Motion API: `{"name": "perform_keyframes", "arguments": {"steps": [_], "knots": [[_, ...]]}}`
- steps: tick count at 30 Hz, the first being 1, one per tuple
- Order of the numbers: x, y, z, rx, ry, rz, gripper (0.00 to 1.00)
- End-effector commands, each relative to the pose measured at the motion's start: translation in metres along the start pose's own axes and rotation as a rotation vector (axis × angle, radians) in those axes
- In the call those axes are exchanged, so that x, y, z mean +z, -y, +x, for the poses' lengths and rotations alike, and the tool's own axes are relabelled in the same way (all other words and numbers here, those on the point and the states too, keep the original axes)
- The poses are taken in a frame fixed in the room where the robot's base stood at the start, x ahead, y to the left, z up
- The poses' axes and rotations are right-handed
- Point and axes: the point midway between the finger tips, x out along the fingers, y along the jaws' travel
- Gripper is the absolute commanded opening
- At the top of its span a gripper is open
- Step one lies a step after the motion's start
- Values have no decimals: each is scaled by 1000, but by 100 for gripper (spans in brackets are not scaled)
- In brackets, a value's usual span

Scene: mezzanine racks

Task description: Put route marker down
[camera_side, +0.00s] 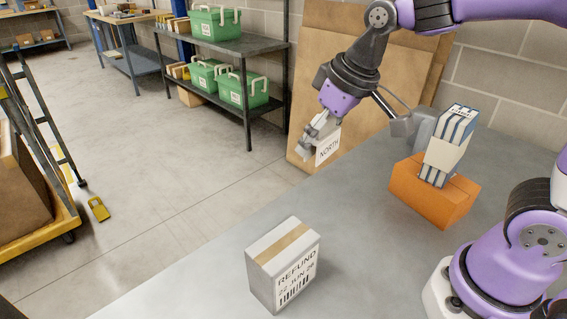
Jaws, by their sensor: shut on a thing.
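The route marker (328,148) is a small white card or plate with the word NORTH on it. My gripper (312,143) is shut on the marker and points downward at the far side of the grey table (215,250). The marker hangs tilted, and it appears to be above the tabletop near its far edge. I cannot tell the exact height. The gripper fingers hide part of the marker's left side.
A box labelled REFUND (283,265) stands on the near table. An orange block (432,190) with a banded bundle of striped items (450,145) stands at right. Brown boards (345,60) lean behind. The table between the box and orange block is clear.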

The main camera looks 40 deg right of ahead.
Motion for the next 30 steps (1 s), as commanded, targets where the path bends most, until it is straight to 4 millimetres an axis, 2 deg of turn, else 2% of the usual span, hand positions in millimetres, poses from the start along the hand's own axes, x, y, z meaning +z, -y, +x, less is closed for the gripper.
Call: {"name": "perform_keyframes", "arguments": {"steps": [5, 8, 11, 14, 18, 21, 24, 30], "knots": [[-13, 36, 3, -65, 4, -147, 53], [-20, 65, 4, -113, 5, -258, 53], [-26, 104, 5, -176, 7, -406, 53], [-25, 154, 5, -254, 9, -593, 53], [-10, 232, 0, -373, 8, -885, 53], [6, 272, -5, -438, 4, -1046, 53], [20, 300, -9, -483, 1, -1160, 53], [43, 334, -15, -542, -5, -1309, 53]]}}
